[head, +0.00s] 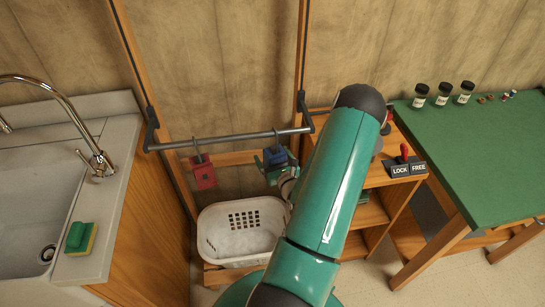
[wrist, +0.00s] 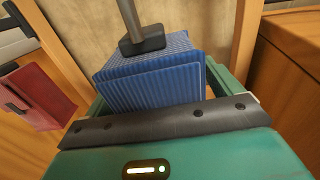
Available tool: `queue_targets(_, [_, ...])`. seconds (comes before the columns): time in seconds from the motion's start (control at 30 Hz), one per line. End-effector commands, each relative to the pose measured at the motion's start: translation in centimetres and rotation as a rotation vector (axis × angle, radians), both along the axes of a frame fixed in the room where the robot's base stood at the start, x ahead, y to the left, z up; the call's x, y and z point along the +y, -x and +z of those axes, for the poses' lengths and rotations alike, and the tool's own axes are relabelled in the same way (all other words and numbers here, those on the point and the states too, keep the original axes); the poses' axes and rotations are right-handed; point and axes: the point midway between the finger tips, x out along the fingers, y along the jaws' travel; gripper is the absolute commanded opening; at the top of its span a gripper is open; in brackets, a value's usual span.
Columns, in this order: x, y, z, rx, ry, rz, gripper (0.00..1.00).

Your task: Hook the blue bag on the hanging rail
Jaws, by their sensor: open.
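The blue bag (head: 283,157) is upright below the dark hanging rail (head: 235,138), right of its middle. Its grey stem reaches up to the rail in the head view; how the hook sits on the bar is too small to tell. In the wrist view the ribbed blue bag (wrist: 155,75) fills the middle, and the stem's top is cut off. My gripper (head: 272,165) is at the bag, open, with green fingers to either side of it in the wrist view (wrist: 160,98). The bag's lower part is hidden behind my gripper.
A red bag (head: 203,172) hangs from the rail to the left. A white basket (head: 241,232) stands below. A sink counter (head: 115,190) is at left; a wooden shelf (head: 375,178) with a LOCK/FREE switch (head: 404,165) and a green table (head: 480,140) are at right.

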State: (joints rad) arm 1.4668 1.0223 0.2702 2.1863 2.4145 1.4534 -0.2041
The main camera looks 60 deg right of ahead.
Motion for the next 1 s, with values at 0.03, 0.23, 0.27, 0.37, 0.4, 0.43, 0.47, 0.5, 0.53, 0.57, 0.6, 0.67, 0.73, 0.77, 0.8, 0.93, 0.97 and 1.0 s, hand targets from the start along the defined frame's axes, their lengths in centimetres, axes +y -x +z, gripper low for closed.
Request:
queue_targets(0.03, [0.1,0.3,0.0,0.001,-0.001,-0.001,0.91])
queue_targets(0.23, [1.8,2.7,0.0,0.002,-0.002,-0.003,0.91])
queue_targets(0.27, [2.1,3.2,-0.1,0.003,-0.003,-0.003,0.91])
queue_targets(0.37, [3.3,5.1,0.0,0.002,-0.002,-0.004,0.91])
queue_targets(0.4, [3.8,5.9,-0.1,0.003,-0.003,-0.003,0.91])
queue_targets(0.43, [4.2,6.5,0.0,0.001,-0.002,-0.004,0.91])
queue_targets(0.47, [4.6,7.0,0.0,0.001,-0.003,-0.003,0.91])
queue_targets(0.5, [5.0,7.7,0.0,0.001,-0.003,-0.003,0.91])
queue_targets(0.53, [5.3,8.3,0.0,0.001,-0.002,-0.003,0.91])
queue_targets(0.57, [5.7,8.8,-0.1,0.002,-0.002,-0.003,0.91])
queue_targets(0.6, [6.1,9.4,0.0,0.001,-0.002,-0.004,0.91])
queue_targets(0.67, [6.6,10.1,0.0,0.002,-0.001,-0.002,0.91])
queue_targets(0.73, [7.0,10.8,0.0,-0.001,-0.001,-0.002,0.91])
queue_targets(0.77, [7.2,11.0,0.0,0.0,0.0,-0.001,0.91])
queue_targets(0.8, [7.3,11.2,0.0,0.0,0.0,-0.001,0.91])
queue_targets(0.93, [7.5,11.5,0.0,0.001,0.001,-0.001,0.91])
queue_targets(0.97, [7.5,11.5,0.0,0.001,0.001,-0.001,0.91])
queue_targets(1.0, [7.5,11.5,0.0,0.001,0.001,-0.001,0.91])
